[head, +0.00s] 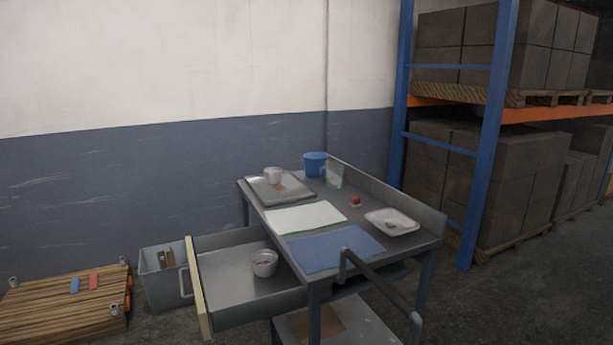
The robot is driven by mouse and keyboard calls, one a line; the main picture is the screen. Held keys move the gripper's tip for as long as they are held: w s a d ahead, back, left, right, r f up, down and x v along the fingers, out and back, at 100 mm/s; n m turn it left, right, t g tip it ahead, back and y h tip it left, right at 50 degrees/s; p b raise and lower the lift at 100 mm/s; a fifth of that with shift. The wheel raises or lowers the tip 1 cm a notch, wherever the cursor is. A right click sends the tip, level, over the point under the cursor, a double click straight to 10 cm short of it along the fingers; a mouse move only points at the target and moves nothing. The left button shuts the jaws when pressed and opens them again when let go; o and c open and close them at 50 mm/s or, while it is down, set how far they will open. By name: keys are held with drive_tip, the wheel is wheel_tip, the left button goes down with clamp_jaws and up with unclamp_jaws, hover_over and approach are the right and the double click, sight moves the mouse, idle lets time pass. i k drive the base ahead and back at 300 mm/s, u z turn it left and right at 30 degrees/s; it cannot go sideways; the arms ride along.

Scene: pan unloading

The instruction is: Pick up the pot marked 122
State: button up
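The marking 122 cannot be read on any vessel at this size. A small whitish pot (264,263) stands upright in the open drawer (225,294) of the grey metal table, with something dark or reddish inside. Another whitish pot (273,175) stands on a grey tray (297,195) at the table's back left. A blue cup (315,163) stands near the table's back edge. My gripper is not in view.
The table (405,244) holds a green-edged white sheet (306,217), a blue mat (335,249), a white dish (392,222) and a small red object (355,201). A grey bin (161,284) and a wooden platform (55,310) stand left. Pallet racking (487,140) rises right.

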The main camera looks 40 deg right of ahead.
sight(273, 174)
drive_tip(key=z, duration=0.8)
drive_tip(key=k, duration=0.95)
drive_tip(key=u, duration=0.05)
drive_tip(key=i, duration=0.75)
drive_tip(key=z, duration=0.05)
